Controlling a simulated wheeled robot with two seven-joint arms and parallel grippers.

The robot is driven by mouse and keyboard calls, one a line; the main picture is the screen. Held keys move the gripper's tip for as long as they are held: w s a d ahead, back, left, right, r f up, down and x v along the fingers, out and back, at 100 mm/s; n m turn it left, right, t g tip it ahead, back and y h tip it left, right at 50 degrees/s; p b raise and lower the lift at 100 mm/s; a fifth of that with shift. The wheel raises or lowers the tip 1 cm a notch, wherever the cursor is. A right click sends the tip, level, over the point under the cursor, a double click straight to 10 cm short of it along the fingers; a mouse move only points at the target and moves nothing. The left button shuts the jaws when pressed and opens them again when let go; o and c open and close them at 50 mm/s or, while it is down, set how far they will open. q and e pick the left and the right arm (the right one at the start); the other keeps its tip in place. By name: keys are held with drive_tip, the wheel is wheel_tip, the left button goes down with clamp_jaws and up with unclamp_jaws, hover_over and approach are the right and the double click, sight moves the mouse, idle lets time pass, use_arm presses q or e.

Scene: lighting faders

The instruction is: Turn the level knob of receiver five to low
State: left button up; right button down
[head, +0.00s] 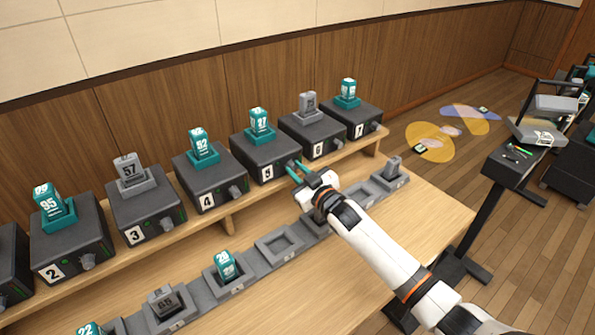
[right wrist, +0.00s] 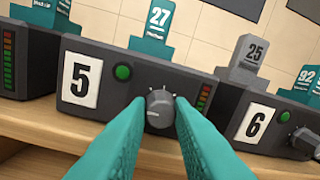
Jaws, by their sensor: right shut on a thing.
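Receiver five (head: 268,154) is a dark box on the raised wooden shelf, with a white label reading 5 and a teal pack numbered 27 on top. In the right wrist view its front (right wrist: 115,100) shows a lit green button and a column of level lights. Its grey level knob (right wrist: 160,108) sits between the fingertips, with a pale pointer mark toward the left. My right gripper (right wrist: 165,125) has teal fingers and is shut on the knob; it also shows in the head view (head: 297,172). My left gripper is not in view.
Receiver six (head: 313,134) stands just right of five, and receiver four (head: 208,176) just left. A row of grey charging slots (head: 279,246) lies on the lower table in front, some holding packs. A black stand (head: 512,170) is at the right.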

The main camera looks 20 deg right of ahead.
drive_tip(key=n, duration=0.4)
drive_tip(key=shift+f+n, duration=0.2)
drive_tip(key=shift+n, duration=0.1)
drive_tip(key=shift+n+b, duration=0.4)
drive_tip(key=shift+n, duration=1.7)
drive_tip(key=c, duration=1.3)
unclamp_jaws()
drive_tip(key=shift+r, duration=0.1)
drive_tip(key=b+v, duration=0.1)
drive_tip(key=v, duration=1.1)
drive_tip(key=shift+d, duration=0.15)
drive_tip(key=shift+f, duration=0.25)
